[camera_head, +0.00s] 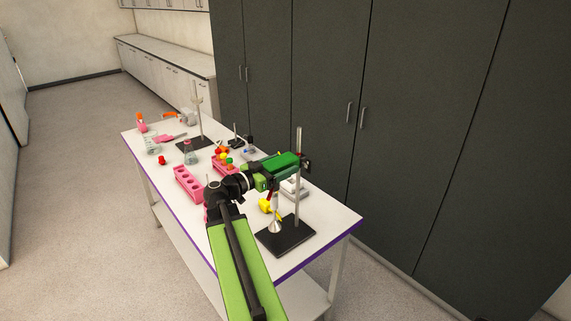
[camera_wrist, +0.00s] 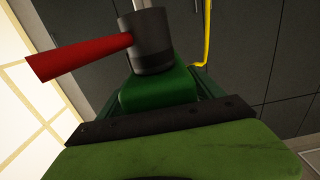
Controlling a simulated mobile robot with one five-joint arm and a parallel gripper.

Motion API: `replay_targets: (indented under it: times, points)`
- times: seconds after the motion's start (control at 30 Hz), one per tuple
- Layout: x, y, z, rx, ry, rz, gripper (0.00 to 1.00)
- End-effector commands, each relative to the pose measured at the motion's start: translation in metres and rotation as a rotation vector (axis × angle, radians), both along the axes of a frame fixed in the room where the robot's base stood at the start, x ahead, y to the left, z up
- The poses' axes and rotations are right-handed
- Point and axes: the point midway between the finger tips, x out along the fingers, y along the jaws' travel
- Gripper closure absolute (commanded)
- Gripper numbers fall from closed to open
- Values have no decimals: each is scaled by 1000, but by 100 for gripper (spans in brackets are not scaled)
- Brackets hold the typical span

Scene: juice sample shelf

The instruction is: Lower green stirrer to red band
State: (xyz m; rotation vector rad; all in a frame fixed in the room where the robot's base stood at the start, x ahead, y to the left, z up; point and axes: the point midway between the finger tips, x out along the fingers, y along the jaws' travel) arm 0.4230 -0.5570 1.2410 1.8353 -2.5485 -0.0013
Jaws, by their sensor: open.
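The green stirrer (camera_head: 281,162) has a dark green body held high beside the upright metal rod (camera_head: 298,205) of a stand with a black base (camera_head: 290,239). In the wrist view its dark green body (camera_wrist: 158,90) shows close up, with a grey cylinder (camera_wrist: 147,42) and a red lever (camera_wrist: 80,58) in front of it. My gripper (camera_head: 263,182) is open, right beside the stirrer's near side; I cannot tell whether they touch. I cannot make out a separate red band on the rod. A silver cone (camera_head: 275,226) is below the stirrer.
A yellow object (camera_head: 265,206) is under my gripper. A pink rack (camera_head: 188,184), a flask (camera_head: 190,155) and another stand (camera_head: 201,115) occupy the table (camera_head: 330,217) to the left. Dark cabinets (camera_head: 420,110) stand behind. The table's front right corner is clear.

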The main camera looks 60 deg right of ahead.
Motion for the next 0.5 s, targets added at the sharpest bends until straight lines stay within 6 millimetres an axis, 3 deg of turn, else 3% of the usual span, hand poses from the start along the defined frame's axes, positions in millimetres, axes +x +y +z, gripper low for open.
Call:
replay_targets:
  times: [0.17, 0.5]
  points:
    - [5, 13, 0, 0, 0, 4, 24]
    - [33, 100, -1, 0, 1, 6, 24]
